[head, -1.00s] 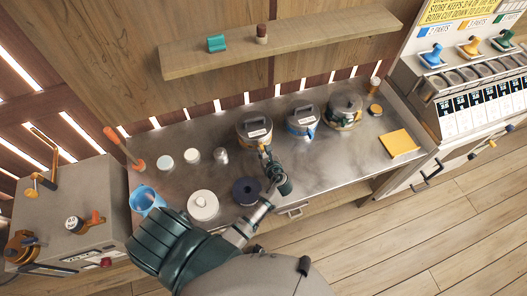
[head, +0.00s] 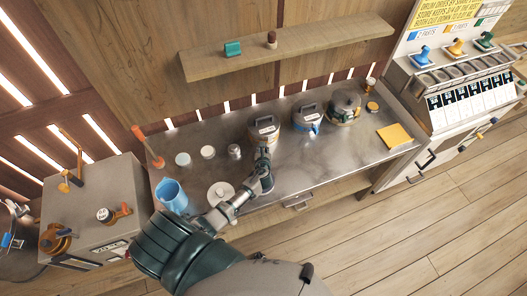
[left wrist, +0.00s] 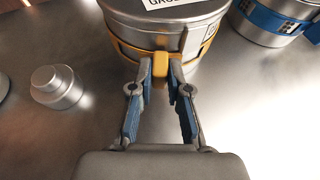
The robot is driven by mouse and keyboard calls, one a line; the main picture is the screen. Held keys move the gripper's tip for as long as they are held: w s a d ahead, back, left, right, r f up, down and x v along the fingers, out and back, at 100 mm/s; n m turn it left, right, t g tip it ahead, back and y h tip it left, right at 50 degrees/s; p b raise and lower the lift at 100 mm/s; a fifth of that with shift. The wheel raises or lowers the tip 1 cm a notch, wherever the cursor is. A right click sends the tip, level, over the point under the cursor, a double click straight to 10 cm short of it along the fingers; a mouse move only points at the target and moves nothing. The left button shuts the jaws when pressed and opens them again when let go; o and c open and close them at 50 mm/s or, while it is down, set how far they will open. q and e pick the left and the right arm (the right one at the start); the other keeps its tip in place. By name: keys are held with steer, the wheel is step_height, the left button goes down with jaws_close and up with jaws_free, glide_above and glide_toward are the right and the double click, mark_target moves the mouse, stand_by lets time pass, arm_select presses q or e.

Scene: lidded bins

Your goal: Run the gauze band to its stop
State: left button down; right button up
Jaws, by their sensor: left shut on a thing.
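The gauze bin (head: 259,135) is a lidded metal drum with a yellow band (left wrist: 195,55), standing on the metal bench. Its white label shows only in part in the left wrist view. My left gripper (left wrist: 160,82) is shut on the band's yellow tab (left wrist: 160,64) at the near side of the drum. In the head view the gripper (head: 263,153) is in front of the gauze bin, small and partly merged with its front. The band's far side and its stop cannot be made out. My right gripper is not in view.
A blue-banded bin (head: 306,119) stands close on the right, with another lidded bin (head: 344,106) beyond. Small jars (head: 208,152), a white round lid (head: 220,194) and a blue jug (head: 172,196) lie left. A yellow cloth (head: 396,136) is at right. A shelf (head: 300,43) hangs above.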

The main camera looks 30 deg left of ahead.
arm_select(q)
steer(key=shift+s+a, duration=0.15)
steer(key=shift+a+f, duration=0.1)
steer(key=shift+a, duration=0.05)
stand_by(0.4)
steer(key=c, duration=1.1)
jaws_free()
steer(key=shift+w+a, duration=0.1)
steer(key=shift+w, duration=0.1)
steer(key=v, duration=1.2)
